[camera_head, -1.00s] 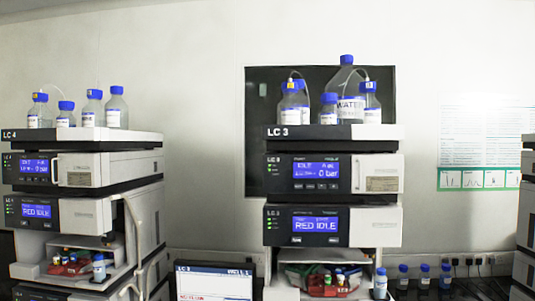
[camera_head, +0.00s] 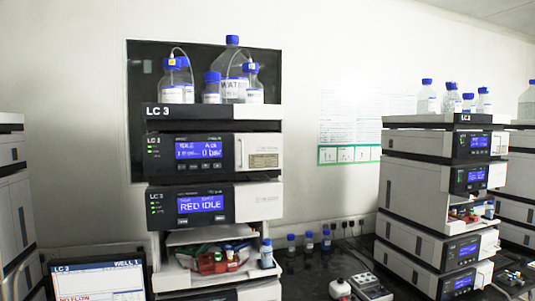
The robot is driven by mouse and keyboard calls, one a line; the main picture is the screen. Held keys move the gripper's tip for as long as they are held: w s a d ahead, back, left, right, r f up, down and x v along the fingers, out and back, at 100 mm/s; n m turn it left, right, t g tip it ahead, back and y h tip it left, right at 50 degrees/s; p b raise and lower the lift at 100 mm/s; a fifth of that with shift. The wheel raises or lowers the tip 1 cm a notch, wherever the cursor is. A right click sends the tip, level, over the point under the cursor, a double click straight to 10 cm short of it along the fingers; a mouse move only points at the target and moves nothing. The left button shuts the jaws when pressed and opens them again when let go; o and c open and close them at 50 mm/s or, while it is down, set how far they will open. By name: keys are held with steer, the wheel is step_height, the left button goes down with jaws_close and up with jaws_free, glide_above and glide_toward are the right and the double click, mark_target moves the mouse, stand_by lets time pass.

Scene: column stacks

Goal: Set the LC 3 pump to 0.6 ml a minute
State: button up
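The LC 3 column stack (camera_head: 265,112) stands left of centre, marked "LC 3" on its top tray. Its upper module, which looks like the pump (camera_head: 258,140), has a blue display (camera_head: 198,149) reading "IDLE" and "0 bar"; the smaller text is not clear. A row of small buttons (camera_head: 198,166) sits below that display. The module below (camera_head: 258,195) has a blue display (camera_head: 203,205) reading "RED IDLE". A screen (camera_head: 98,278) at the lower left is headed "LC 3" and "WELL 1" and shows "NO FLOW". My gripper is not in view.
Blue-capped bottles, one large and marked "WATER" (camera_head: 233,90), stand on top of LC 3. Red items (camera_head: 215,264) sit in its open bay. The LC 2 stack (camera_head: 420,160) stands at the right, another stack (camera_head: 12,200) at the left edge. Small bottles (camera_head: 308,243) line the bench between.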

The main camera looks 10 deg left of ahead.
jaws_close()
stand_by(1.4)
